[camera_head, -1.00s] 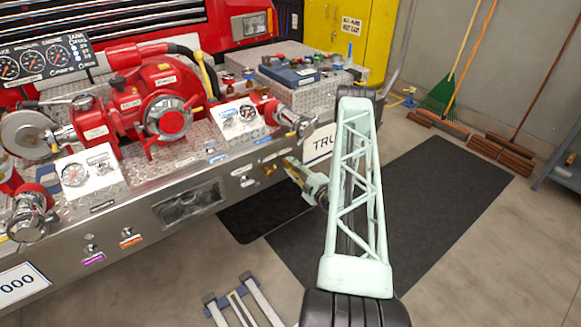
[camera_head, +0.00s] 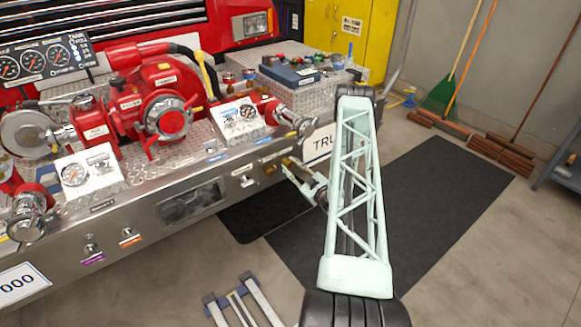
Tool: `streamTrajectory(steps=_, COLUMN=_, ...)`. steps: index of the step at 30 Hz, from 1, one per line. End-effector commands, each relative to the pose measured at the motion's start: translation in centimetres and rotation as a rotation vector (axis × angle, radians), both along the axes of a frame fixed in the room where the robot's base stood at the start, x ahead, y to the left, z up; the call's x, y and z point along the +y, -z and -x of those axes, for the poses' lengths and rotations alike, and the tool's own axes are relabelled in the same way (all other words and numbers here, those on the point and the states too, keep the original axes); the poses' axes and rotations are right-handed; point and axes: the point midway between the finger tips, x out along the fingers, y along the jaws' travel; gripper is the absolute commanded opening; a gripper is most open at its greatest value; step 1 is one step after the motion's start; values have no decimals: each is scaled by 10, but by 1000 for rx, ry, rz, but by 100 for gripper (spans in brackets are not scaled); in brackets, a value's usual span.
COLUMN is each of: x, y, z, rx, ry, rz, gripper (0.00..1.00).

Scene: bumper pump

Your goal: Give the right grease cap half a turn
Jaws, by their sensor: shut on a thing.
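Two small brass grease caps sit on the front face of the steel bumper (camera_head: 130,262), below the right end of the red pump. The left grease cap (camera_head: 269,169) is free of my gripper. The right grease cap (camera_head: 286,162) is between the fingertips of my gripper (camera_head: 289,168), which is shut on it. My gripper reaches in from the right, and its fingers are small in the view. The fingers partly hide the right cap, so its exact turn cannot be read.
The red pump (camera_head: 165,105) with gauges and a chrome outlet (camera_head: 290,119) stands on the bumper above the caps. A small step frame (camera_head: 243,302) stands on the floor below. Dark mats (camera_head: 420,200) cover open floor at right.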

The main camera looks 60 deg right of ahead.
Motion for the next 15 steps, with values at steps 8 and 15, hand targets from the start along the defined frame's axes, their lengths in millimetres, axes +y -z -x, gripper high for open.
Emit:
streamTrajectory(steps=8, x=1, y=0, z=0, rx=-60, ry=-1, rz=-173, gripper=13)
streamTrajectory(steps=15, x=1, y=0, z=0, rx=-89, ry=0, rz=-260, gripper=13)
